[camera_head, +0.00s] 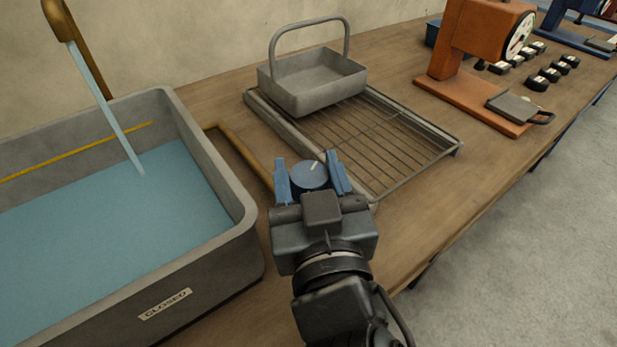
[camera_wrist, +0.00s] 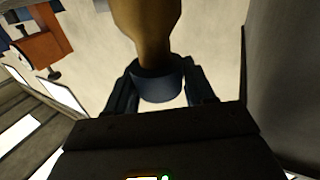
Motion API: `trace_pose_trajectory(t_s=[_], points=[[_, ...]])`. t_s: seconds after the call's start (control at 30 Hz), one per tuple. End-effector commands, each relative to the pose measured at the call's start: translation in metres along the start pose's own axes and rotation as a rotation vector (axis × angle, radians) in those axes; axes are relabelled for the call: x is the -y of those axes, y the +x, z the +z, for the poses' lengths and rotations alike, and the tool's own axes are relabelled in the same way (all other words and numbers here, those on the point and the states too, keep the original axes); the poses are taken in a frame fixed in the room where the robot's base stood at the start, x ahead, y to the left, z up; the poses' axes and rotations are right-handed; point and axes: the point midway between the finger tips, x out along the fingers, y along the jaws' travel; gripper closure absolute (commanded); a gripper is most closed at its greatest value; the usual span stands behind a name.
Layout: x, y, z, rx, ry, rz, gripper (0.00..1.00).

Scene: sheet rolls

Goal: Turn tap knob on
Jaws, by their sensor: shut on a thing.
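The round blue tap knob (camera_head: 309,176) with a pale mark on top sits at the end of a brass pipe (camera_head: 240,150) beside the sink. My gripper (camera_head: 313,174) has its two blue fingers on either side of the knob and is shut on it. In the wrist view the knob (camera_wrist: 157,86) lies between the fingers, below a thick brass piece (camera_wrist: 147,30). The brass spout (camera_head: 58,20) stands over the grey sink (camera_head: 215,165). A pale blue stream (camera_head: 105,105) runs from the spout to the blue water (camera_head: 110,225) in the sink.
A label reading "CLOSED" (camera_head: 165,304) is on the sink's front. A wire rack (camera_head: 385,135) holds a grey handled basket (camera_head: 325,90). An orange scale (camera_head: 480,60) and several black weights (camera_head: 540,78) stand farther right. Bare wooden counter (camera_head: 425,215) lies right of my gripper.

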Motion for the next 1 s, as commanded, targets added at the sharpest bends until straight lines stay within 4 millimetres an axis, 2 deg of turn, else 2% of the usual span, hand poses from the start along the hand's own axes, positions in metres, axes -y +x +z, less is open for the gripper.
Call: trace_pose_trajectory(t_s=[0.37,0.4,0.6,0.87,1.0], points=[[0.000,-0.001,0.002,0.006,-0.001,0.003,0.77],[0.000,-0.001,0.002,0.006,-0.001,0.003,0.44],[0.000,0.000,0.002,0.004,-0.001,0.002,0.26],[0.000,-0.002,0.001,0.003,-0.001,0.002,0.26],[0.001,-0.015,0.003,0.004,0.000,0.001,0.26]])
